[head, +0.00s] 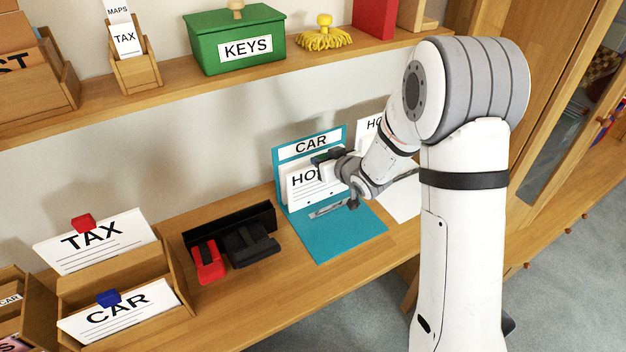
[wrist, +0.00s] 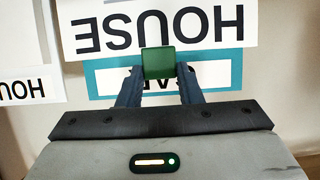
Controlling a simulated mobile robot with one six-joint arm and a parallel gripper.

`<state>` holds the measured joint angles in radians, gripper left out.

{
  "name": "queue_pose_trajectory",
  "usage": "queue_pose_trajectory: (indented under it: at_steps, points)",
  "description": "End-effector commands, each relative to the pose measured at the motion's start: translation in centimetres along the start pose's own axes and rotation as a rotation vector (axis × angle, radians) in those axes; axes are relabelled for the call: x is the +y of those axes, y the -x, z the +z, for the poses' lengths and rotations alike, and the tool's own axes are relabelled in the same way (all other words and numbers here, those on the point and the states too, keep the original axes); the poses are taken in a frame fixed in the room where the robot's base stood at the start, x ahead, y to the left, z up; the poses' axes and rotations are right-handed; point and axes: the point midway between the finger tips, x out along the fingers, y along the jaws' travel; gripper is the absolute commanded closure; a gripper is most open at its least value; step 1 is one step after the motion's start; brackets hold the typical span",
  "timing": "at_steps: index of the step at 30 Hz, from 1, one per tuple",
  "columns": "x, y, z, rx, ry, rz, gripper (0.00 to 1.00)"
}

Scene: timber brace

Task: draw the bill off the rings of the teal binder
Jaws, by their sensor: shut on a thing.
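The teal binder (head: 345,235) stands open on the lower shelf, its upright back labelled CAR; its label strip shows upside down in the wrist view (wrist: 110,80). A white bill (head: 305,192) reading HO, the rest hidden by my gripper, stands in front of that back. In the wrist view the bill (wrist: 150,28) reads HOUSE upside down. My gripper (head: 330,158) is shut on the bill's green tab (wrist: 158,62). A grey ring strip (head: 328,210) lies at the binder's fold. I cannot tell whether the bill is on the rings.
Another white sheet (head: 369,125) reading HO stands behind to the right. A black holder (head: 230,228) with red and black clips is left of the binder. Wooden trays (head: 165,265) with TAX and CAR cards stand further left. An upper shelf (head: 170,85) carries a green KEYS box (head: 235,45).

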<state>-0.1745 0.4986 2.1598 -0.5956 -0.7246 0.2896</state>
Motion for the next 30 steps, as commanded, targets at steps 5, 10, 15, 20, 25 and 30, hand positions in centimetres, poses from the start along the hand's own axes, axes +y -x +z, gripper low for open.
queue_pose_trajectory:
  at_steps: [5, 10, 15, 20, 25, 30]
  points:
    - [0.0, 0.0, -0.1, 0.001, 0.0, 0.0, 1.0]
    - [0.0, 0.0, -0.1, 0.001, 0.0, 0.0, 1.0]
    - [0.0, 0.2, 0.0, 0.002, 0.0, 0.001, 1.0]
    - [0.0, 0.5, 0.1, 0.002, 0.0, 0.001, 1.0]
    - [0.0, 0.8, 0.3, 0.002, 0.0, 0.001, 1.0]
    - [0.0, 1.1, 0.4, 0.001, 0.0, 0.001, 1.0]
